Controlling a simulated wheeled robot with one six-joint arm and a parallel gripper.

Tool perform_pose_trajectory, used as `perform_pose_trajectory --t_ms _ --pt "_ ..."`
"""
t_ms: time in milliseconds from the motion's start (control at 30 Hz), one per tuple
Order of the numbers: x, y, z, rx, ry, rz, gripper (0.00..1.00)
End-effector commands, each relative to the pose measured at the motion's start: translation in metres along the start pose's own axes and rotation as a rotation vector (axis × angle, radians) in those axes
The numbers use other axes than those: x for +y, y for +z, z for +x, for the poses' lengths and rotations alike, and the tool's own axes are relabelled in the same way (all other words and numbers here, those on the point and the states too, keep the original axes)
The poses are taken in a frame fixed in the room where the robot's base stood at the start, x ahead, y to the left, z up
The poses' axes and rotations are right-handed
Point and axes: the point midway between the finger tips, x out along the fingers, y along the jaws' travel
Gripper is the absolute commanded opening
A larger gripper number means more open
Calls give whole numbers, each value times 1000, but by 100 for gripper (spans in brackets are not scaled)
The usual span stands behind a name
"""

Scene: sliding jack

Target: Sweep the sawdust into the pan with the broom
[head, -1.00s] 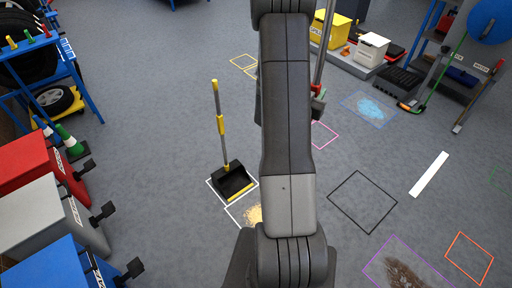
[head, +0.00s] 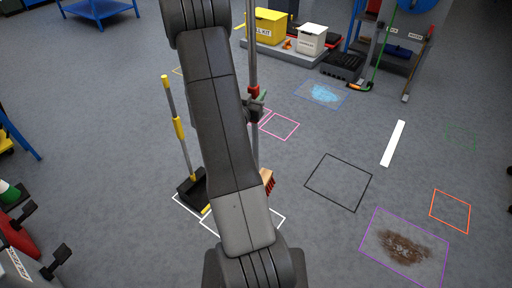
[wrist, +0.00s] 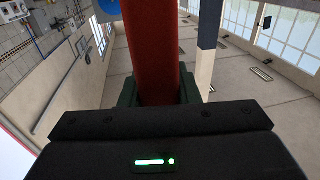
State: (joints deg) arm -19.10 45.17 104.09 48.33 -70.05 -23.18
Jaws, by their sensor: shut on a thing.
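The broom has a grey pole with a red grip (head: 253,91), and its head with reddish bristles (head: 267,183) shows just right of my arm, low near the floor. My gripper (head: 259,103) is shut around the pole at the red grip. In the wrist view the red grip (wrist: 158,45) stands between the green jaws of my gripper (wrist: 158,92). The black pan (head: 191,188) with a yellow-and-grey upright handle stands left of my arm, in a white floor outline. The sawdust is hidden behind my arm.
A brown dirt patch (head: 402,248) lies in a purple outline at right front, and a blue patch (head: 323,93) lies farther back. A black outline (head: 339,182) is empty. A yellow bin (head: 266,27) and white bin (head: 311,39) stand on a rear platform. The middle-right floor is mostly clear.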

Motion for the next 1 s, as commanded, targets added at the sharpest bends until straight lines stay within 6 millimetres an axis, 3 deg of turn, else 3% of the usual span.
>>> perform_pose_trajectory --t_ms 33,1000 --pt "-1 18 0 4 7 1 0" --pt "-2 172 -2 -14 155 9 0"
